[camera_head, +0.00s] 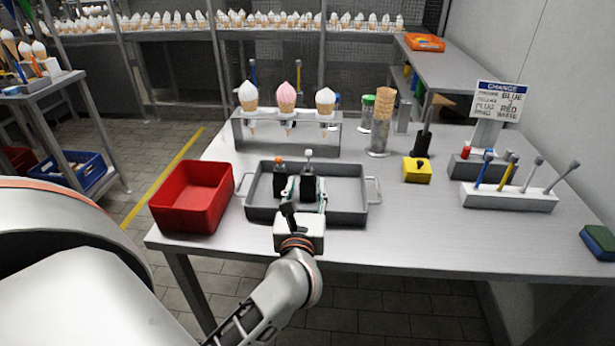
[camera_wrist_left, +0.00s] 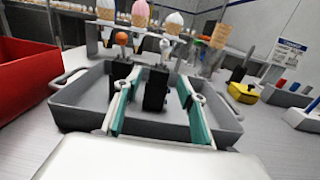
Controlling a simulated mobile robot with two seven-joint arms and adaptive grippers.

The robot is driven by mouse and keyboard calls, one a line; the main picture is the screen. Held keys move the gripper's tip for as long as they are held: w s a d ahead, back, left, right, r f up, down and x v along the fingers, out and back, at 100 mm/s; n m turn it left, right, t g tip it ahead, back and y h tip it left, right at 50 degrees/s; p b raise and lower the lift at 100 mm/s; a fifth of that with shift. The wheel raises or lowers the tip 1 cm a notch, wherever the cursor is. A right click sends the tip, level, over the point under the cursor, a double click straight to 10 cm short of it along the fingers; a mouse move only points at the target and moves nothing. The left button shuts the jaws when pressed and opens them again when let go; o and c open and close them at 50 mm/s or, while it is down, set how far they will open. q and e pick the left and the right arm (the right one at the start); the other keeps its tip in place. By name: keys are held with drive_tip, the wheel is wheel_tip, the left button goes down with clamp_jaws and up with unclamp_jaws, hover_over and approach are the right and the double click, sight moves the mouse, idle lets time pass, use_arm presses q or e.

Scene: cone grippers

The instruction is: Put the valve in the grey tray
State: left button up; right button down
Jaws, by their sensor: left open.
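The grey tray (camera_head: 350,209) sits near the front of the metal table; it also shows in the wrist view (camera_wrist_left: 75,118). Two black upright pieces stand in it, and I take these to be valves, though I cannot tell for sure. One has an orange top (camera_head: 280,180), the other a white-grey top (camera_head: 308,185). My left gripper (camera_head: 306,189) is open, reaching into the tray. In the wrist view its teal-padded fingers (camera_wrist_left: 158,82) stand on either side of the white-topped black piece (camera_wrist_left: 156,92), with gaps visible. My right gripper is out of view.
A red bin (camera_head: 192,197) stands just left of the tray. Behind the tray is a rack (camera_head: 240,135) with three ice cream cones. To the right are a yellow block (camera_head: 417,172), a grey holder with several handled tools (camera_head: 508,198) and a sponge (camera_head: 598,242).

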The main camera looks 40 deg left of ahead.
use_arm(q)
drive_tip(key=v, duration=0.5)
drive_tip(key=shift+s+d, duration=0.1)
drive_tip(key=shift+s, duration=0.15)
